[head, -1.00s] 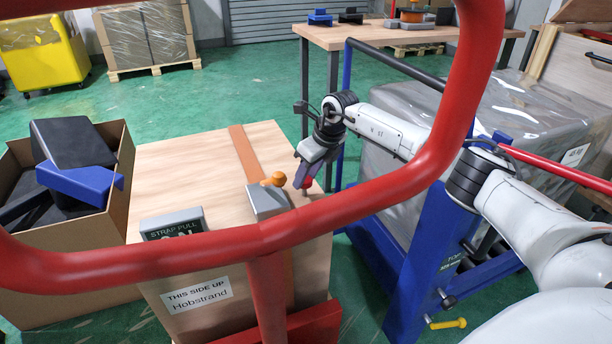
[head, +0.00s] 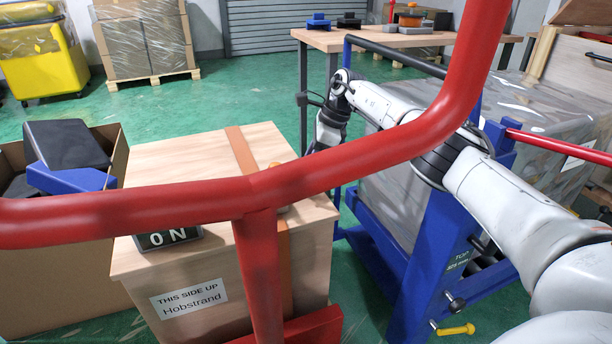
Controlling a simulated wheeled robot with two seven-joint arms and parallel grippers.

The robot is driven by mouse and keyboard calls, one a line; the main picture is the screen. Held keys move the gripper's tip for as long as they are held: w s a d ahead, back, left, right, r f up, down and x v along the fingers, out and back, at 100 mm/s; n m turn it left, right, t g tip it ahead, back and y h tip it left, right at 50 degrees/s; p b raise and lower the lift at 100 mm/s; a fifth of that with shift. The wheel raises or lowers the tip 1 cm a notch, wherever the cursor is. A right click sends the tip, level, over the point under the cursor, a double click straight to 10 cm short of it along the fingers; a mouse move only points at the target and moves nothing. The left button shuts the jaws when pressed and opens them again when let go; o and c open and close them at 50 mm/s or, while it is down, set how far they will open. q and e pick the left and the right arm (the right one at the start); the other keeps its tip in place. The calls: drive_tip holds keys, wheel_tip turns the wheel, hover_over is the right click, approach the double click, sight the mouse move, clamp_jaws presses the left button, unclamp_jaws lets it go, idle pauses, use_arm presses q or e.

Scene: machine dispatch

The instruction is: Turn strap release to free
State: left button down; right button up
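The wooden crate (head: 190,158) stands in front of me with a brown strap (head: 241,152) over its top. The strap release is almost fully hidden behind the red bar; only a small grey piece (head: 284,210) and a hint of orange (head: 275,165) show at the bar's edges. A dark sign on the crate (head: 168,238) reads "ON"; its upper part is covered. My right gripper (head: 317,147) is at the crate's right far side, by the release, its fingers hidden behind the bar. I cannot see whether it touches the knob. My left gripper is out of view.
The red bar (head: 130,217) crosses close in front of the view. An open carton with black and blue items (head: 75,180) stands left. A blue-framed cart with a wrapped load (head: 410,190) stands right. A workbench (head: 400,38) is behind.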

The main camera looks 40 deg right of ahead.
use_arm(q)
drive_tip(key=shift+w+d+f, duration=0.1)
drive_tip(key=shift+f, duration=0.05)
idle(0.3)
use_arm(e)
drive_tip(key=o, duration=1)
drive_tip(key=shift+o, duration=0.2)
use_arm(q)
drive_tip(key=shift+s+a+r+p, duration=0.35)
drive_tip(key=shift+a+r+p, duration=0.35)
drive_tip(key=shift+p, duration=0.55)
use_arm(e)
drive_tip(key=v, duration=1)
drive_tip(key=shift+r, duration=0.2)
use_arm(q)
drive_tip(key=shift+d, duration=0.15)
